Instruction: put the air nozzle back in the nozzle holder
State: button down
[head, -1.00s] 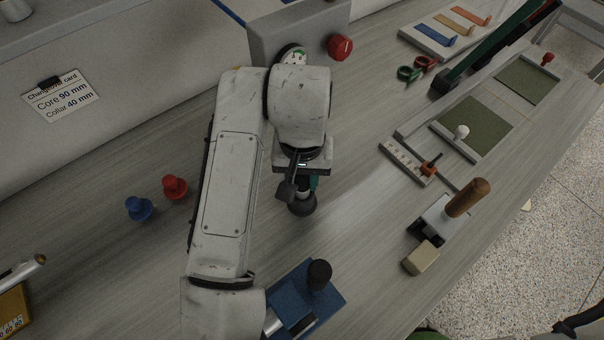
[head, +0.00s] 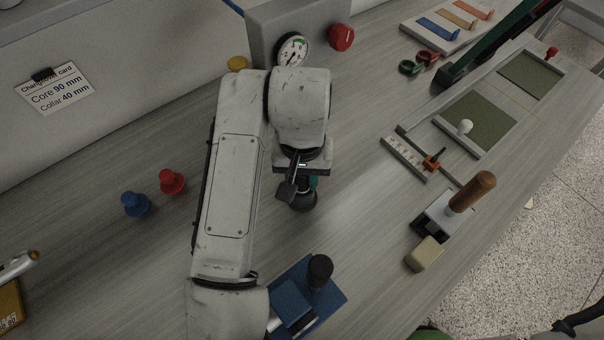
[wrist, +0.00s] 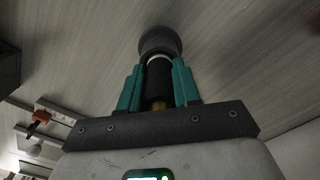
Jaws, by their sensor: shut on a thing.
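My gripper (wrist: 158,88) has teal fingers and is shut on a dark cylindrical piece, which I take to be the air nozzle (wrist: 159,71). It has a black body, a pale ring, a brass-coloured part near the palm and a wide, round dark end pointing away from the gripper. In the head view my gripper (head: 302,182) is over the middle of the bench, with the nozzle's dark end (head: 303,201) below it. I cannot tell whether that end touches the bench. I cannot make out for sure which thing is the nozzle holder.
A grey box with a gauge (head: 292,50) and a red knob (head: 341,37) stands behind my arm. A blue fixture (head: 292,298) with a black knob is in front. Blue (head: 135,204) and red (head: 171,181) knobs are left. A wooden-handled tool (head: 470,194) is right.

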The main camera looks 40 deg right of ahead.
jog(key=c, duration=0.7)
grip_release()
notch_tip(320, 180, up, 11)
jog(key=p, duration=0.9)
jog(key=shift+f, duration=0.1)
jog(key=shift+f, duration=0.1)
